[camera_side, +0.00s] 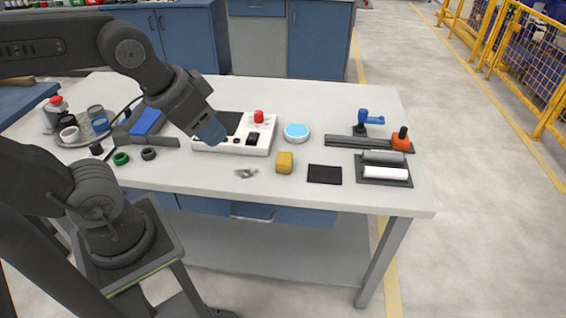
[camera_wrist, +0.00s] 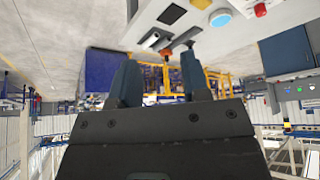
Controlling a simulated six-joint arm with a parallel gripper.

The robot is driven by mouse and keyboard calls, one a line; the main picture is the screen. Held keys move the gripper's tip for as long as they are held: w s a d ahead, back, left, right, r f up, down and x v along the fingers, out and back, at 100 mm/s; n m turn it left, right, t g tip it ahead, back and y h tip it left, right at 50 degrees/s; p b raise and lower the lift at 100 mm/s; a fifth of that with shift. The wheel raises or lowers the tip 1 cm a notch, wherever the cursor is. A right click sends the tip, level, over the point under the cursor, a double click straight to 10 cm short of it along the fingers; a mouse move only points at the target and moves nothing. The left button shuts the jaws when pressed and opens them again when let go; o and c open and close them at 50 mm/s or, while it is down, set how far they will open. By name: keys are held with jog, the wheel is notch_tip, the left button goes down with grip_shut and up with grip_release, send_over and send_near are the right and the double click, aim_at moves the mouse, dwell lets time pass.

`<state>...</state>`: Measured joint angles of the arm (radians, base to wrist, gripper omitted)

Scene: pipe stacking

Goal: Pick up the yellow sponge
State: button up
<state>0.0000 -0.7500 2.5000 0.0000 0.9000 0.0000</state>
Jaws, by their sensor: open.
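The yellow sponge (camera_side: 285,162) is a small block on the table's front half, between a metal scrap and a black pad. It also shows at the top of the wrist view (camera_wrist: 201,4), cut by the frame edge. My gripper (camera_side: 215,138) is above the table, up and left of the sponge in the side view, over the white device. In the wrist view its two fingers (camera_wrist: 157,82) stand apart with nothing between them. The gripper is apart from the sponge.
The white device (camera_side: 262,134) with a red knob stands behind and left of the sponge. A blue-topped round tin (camera_side: 297,132) is behind it. A black pad (camera_side: 325,174) and a tray with rollers (camera_side: 384,174) lie to the right. The table (camera_side: 330,203) is bare along its front edge.

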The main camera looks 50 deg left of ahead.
jog(key=o, duration=1.1)
jog(key=shift+c, duration=0.2)
